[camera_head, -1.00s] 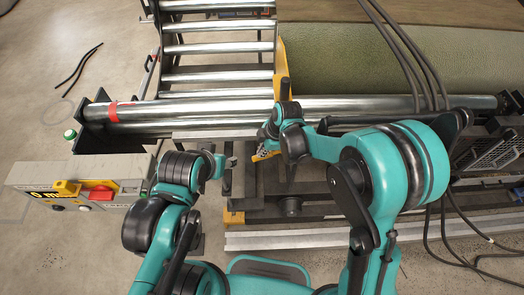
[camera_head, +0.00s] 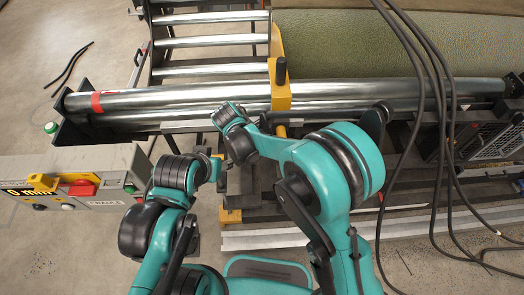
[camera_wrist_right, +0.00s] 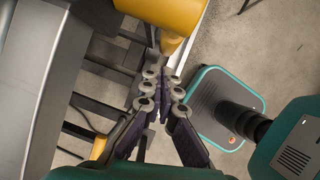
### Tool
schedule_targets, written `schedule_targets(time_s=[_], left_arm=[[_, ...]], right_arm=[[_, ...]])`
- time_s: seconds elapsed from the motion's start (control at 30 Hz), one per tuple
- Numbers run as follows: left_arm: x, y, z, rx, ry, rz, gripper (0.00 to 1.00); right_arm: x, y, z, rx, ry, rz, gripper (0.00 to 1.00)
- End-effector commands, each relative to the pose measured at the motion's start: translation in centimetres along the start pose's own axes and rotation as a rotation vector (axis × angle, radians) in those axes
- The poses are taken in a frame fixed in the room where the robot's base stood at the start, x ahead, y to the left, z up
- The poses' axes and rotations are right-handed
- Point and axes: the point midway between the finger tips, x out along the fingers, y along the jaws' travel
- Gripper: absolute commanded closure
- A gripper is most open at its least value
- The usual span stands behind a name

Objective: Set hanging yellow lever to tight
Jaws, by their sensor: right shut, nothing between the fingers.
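In the head view a yellow upright part (camera_head: 281,92) with a black knob stands in front of the green turf roll, at the steel rollers. A small yellow piece (camera_head: 282,131) shows below it, partly hidden by my right arm. In the right wrist view a rounded yellow part (camera_wrist_right: 168,22) with a tapered end lies just beyond my right fingertips; I cannot tell whether it is the lever. My right gripper (camera_wrist_right: 163,92) is shut and empty, apart from or barely beside that part. Its fingers are hidden in the head view. My left gripper (camera_head: 219,171) is low at centre-left; its fingers are unclear.
Long steel rollers (camera_head: 190,99) cross the machine, with a red band at the left. A control box (camera_head: 85,180) with yellow and red switches sits at lower left. Black cables (camera_head: 440,110) hang at the right. The turf roll (camera_head: 350,55) lies behind.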

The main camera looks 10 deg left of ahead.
Motion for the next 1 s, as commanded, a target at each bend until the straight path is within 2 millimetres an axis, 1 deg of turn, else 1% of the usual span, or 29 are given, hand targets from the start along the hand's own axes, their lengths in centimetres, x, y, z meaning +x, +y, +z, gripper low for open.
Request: schedule_targets(time_s=[0.1,0.37,1.0], left_arm=[[0.5,0.0,0.3,0.000,0.000,0.000,0.52],[0.9,0.0,0.6,0.000,0.000,0.000,0.52],[1.0,0.0,0.7,0.000,0.000,0.000,0.52]], right_arm=[[0.7,-0.1,0.2,0.000,0.001,0.000,1.00],[1.3,-0.2,0.6,-0.001,0.002,0.001,1.00],[1.4,-0.3,0.8,-0.001,0.003,0.001,1.00]])
